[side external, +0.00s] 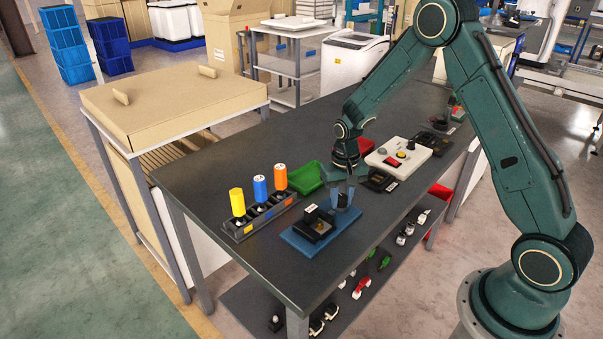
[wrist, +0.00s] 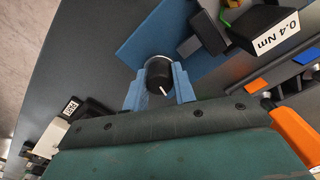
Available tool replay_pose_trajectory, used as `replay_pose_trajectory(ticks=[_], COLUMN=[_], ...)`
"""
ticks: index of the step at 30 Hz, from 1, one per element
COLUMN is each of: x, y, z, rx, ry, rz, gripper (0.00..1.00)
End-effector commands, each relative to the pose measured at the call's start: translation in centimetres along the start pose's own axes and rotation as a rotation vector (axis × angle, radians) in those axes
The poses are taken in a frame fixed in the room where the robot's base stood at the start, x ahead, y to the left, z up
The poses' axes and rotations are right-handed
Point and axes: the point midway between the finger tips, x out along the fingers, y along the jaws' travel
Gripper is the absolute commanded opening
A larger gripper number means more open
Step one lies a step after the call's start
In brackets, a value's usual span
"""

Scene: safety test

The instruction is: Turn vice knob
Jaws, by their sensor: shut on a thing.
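The knob (wrist: 158,74) is black and round with a white pointer line and a pale ring around part of its edge. My gripper (wrist: 159,90) points down with its two blue fingers on opposite sides of the knob, shut on it. In the side external view my gripper (side external: 343,198) is low over the right end of a blue base plate (side external: 303,246). The plate also shows in the wrist view (wrist: 150,38). A black block fixture (side external: 315,222) sits on the plate left of my gripper. In the wrist view a black block (wrist: 262,25) carries a "0.4 Nm" label.
A black rack (side external: 240,232) with yellow, blue and orange cylinders stands to the left. A green tray (side external: 307,177) lies behind. A white control box (side external: 398,156) with buttons and a dark device (side external: 378,182) are to the right. The dark table's front left area is clear.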

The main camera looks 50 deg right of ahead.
Motion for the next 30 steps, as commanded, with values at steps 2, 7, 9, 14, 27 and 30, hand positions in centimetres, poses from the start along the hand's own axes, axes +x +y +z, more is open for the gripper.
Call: replay_pose_trajectory(ticks=[2, 7, 9, 14, 27, 30], x=[-0.1, -0.1, -0.1, -0.1, -1.8, -3.1], y=[0.0, 0.0, 0.0, 0.0, 0.0, 0.0], z=[0.0, 0.0, 0.0, 0.0, -0.1, -0.1], rx=[0.001, 0.0, 0.0, -0.001, -0.002, -0.002], ry=[0.002, 0.002, 0.002, 0.001, 0.003, 0.005], rz=[0.0, 0.0, 0.0, 0.0, -0.001, -0.001], gripper=[0.04, 0.42, 0.48, 0.48, 0.48, 0.48])
